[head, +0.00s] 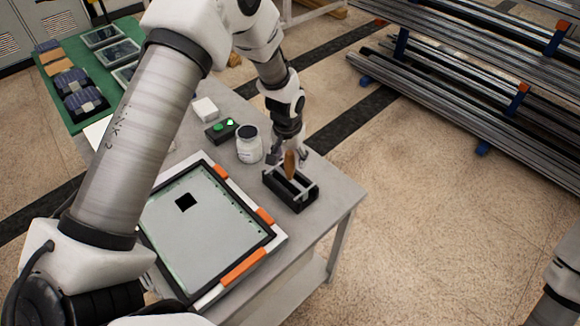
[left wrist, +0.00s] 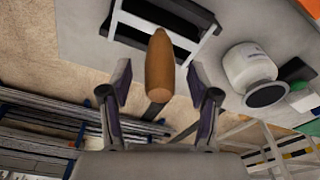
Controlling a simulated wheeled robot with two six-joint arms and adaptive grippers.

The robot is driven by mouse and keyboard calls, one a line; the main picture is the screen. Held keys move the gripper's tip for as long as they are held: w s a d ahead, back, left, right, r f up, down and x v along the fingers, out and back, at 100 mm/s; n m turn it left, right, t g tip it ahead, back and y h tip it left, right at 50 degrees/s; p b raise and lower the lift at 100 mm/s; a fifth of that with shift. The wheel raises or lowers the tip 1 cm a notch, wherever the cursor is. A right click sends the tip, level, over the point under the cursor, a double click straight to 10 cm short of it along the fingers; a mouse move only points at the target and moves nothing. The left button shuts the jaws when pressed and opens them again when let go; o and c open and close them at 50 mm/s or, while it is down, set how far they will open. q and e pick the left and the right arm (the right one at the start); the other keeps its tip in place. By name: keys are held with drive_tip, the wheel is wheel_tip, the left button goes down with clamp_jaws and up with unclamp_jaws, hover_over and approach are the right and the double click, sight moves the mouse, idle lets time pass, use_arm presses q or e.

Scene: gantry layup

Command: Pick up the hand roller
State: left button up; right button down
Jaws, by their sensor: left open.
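The hand roller (head: 290,163) has a brown wooden handle and stands upright in a black holder (head: 291,194) near the right corner of the grey table. In the left wrist view the roller's handle (left wrist: 159,68) points toward my left gripper (left wrist: 160,102), roughly midway between its two open fingers. My left gripper (head: 288,152) is above the holder, around the top of the handle, and empty. I cannot tell whether a finger touches the handle. The roller's lower end is hidden in the holder (left wrist: 158,26). My right gripper is not in view.
A white jar (head: 249,146) with a dark lid stands close left of the holder. A black box with green buttons (head: 222,130) and a framed glass plate with orange clamps (head: 207,228) are also on the table. Metal profile racks (head: 480,110) stand at the right beyond open floor.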

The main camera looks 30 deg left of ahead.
use_arm(q)
drive_tip(key=shift+w+f, duration=0.1)
drive_tip(key=shift+f, duration=0.6)
clamp_jaws()
drive_tip(key=shift+r, duration=0.1)
